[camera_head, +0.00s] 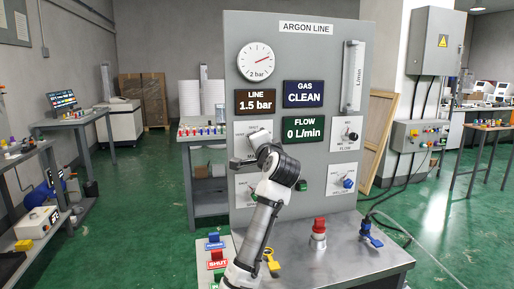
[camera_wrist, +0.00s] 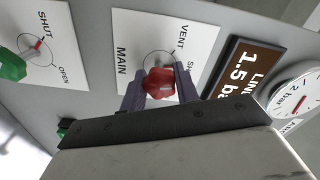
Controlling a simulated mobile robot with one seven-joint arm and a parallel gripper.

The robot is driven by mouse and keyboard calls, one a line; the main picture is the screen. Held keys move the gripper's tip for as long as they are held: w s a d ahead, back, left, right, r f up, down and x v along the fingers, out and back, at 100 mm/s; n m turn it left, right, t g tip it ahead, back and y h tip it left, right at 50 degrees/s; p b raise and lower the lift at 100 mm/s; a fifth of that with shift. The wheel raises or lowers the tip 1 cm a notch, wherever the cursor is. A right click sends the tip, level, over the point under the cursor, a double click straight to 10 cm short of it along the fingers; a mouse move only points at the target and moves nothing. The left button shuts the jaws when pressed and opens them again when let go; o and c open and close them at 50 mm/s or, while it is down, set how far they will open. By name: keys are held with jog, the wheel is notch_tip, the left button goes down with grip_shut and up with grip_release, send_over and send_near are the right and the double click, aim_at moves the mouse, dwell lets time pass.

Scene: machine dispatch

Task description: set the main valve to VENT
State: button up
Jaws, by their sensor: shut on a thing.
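The main valve's red knob (camera_wrist: 160,83) sits on a white plate (camera_wrist: 205,37) marked MAIN and VENT, with another label partly cut off by my finger. My gripper (camera_wrist: 159,78) is shut on the knob, one dark finger on each side. I cannot tell clearly which mark the knob points at. In the head view my gripper (camera_head: 259,138) is at the left of the grey ARGON LINE panel (camera_head: 310,60) and hides the knob and most of the plate. The panel's displays read LINE 1.5 bar (camera_head: 255,102), GAS CLEAN (camera_head: 303,94) and FLOW 0 L/min (camera_head: 304,129).
A pressure gauge (camera_head: 256,61) is above the displays. A green knob (camera_wrist: 12,66) on a SHUT/OPEN plate is close to my gripper. The FLOW knob (camera_head: 350,134) and a blue knob (camera_head: 348,183) are at the right. A red-topped fitting (camera_head: 319,232) stands on the bench below.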

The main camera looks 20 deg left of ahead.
jog(key=n, duration=0.5)
jog(key=shift+f+n, duration=0.15)
jog(key=shift+n, duration=1.95)
jog(key=o, duration=1)
jog(key=shift+c, duration=0.2)
jog(key=shift+s+d, duration=0.1)
jog(key=shift+s, duration=0.05)
jog(key=b+v, duration=0.3)
jog(key=v, duration=1)
jog(key=shift+s+d+b, duration=0.2)
jog(key=shift+b, duration=0.2)
